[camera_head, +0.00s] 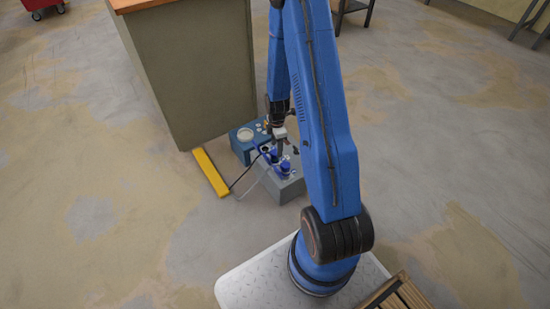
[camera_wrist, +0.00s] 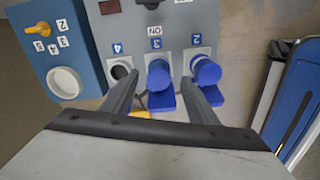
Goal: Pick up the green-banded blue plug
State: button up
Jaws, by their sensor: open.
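A grey socket box (camera_wrist: 130,30) fills the upper middle of the wrist view, and it also shows in the head view (camera_head: 290,190). Two blue plugs sit in its sockets: a middle one (camera_wrist: 159,76) and a right one (camera_wrist: 206,72). Both show a teal tint near the socket; I cannot tell for sure which has the green band. A socket left of them (camera_wrist: 121,70) holds no blue plug. My gripper (camera_wrist: 161,79) is open, its fingers on either side of the middle plug. The right finger is close to the right plug. Contact cannot be told.
A blue box (camera_wrist: 85,30) with an orange knob (camera_wrist: 38,31) and a white round socket (camera_wrist: 65,83) stands beside the grey box. A yellow bar (camera_head: 211,172) lies on the floor by a large cabinet (camera_head: 195,75). A dark cable (camera_head: 240,180) runs near the boxes.

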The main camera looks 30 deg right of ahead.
aim_at(275, 152)
jog(key=shift+w+a+f, duration=0.1)
jog(key=shift+a+f, duration=0.1)
jog(key=shift+f, duration=1.25)
jog(key=shift+w+a+f, duration=0.1)
jog(key=shift+a+f, duration=0.05)
jog(key=shift+f, duration=1.3)
jog(key=c, duration=1.2)
